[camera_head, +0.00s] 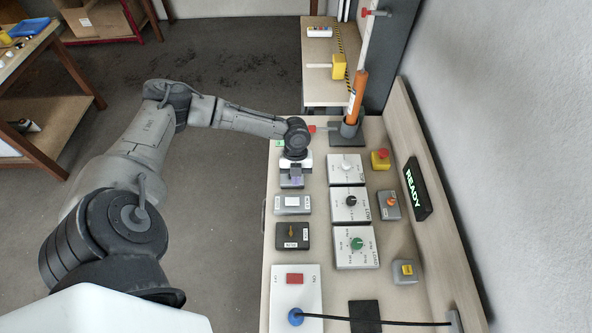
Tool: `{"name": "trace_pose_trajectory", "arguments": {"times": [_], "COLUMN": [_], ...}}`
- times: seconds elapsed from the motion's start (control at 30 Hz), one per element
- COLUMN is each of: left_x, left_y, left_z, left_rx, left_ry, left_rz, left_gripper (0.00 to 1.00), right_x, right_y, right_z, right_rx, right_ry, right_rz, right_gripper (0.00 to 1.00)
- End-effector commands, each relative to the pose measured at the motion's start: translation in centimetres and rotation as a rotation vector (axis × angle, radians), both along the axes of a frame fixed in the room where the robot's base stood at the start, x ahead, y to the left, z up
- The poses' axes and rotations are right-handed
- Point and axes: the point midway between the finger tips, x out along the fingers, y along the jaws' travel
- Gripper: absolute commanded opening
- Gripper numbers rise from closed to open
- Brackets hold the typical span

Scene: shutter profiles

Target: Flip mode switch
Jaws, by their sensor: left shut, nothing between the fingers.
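My left gripper (295,172) is at the far part of the bench's left column of controls, pointing down and shut with nothing in it. It hides much of a small grey unit (291,184) beneath it; I cannot tell whether they touch. The labels are too small to read, so I cannot tell for sure which control is the mode switch. My right gripper is not in view.
Three white dial boxes, the nearest with a green knob (356,244), stand right of the left column. A red emergency button (381,159), a READY sign (417,188) and an orange cylinder (357,96) stand farther right and back.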

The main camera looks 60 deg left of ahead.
Motion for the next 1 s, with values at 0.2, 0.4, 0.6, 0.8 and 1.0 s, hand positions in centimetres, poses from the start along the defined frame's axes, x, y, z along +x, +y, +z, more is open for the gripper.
{"name": "trace_pose_trajectory", "arguments": {"times": [0.2, 0.4, 0.6, 0.8, 1.0], "left_x": [-0.5, -0.6, -0.6, -0.6, -0.6], "left_y": [-1.1, -1.3, -1.3, -1.2, -1.2], "left_z": [-3.9, -6.6, -8.2, -8.6, -8.7], "left_rx": [-0.001, 0.0, 0.0, 0.0, 0.0], "left_ry": [0.002, 0.0, 0.0, -0.001, -0.001], "left_rz": [0.0, 0.001, 0.001, 0.0, 0.0], "left_gripper": [0.0, 0.0, 0.0, 0.0, 0.0], "right_x": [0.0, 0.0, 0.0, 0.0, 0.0], "right_y": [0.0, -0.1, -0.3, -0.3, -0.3], "right_z": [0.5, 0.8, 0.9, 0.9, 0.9], "right_rx": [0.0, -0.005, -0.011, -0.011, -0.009], "right_ry": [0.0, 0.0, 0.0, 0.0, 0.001], "right_rz": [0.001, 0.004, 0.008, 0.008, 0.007], "right_gripper": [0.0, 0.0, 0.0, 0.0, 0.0]}}
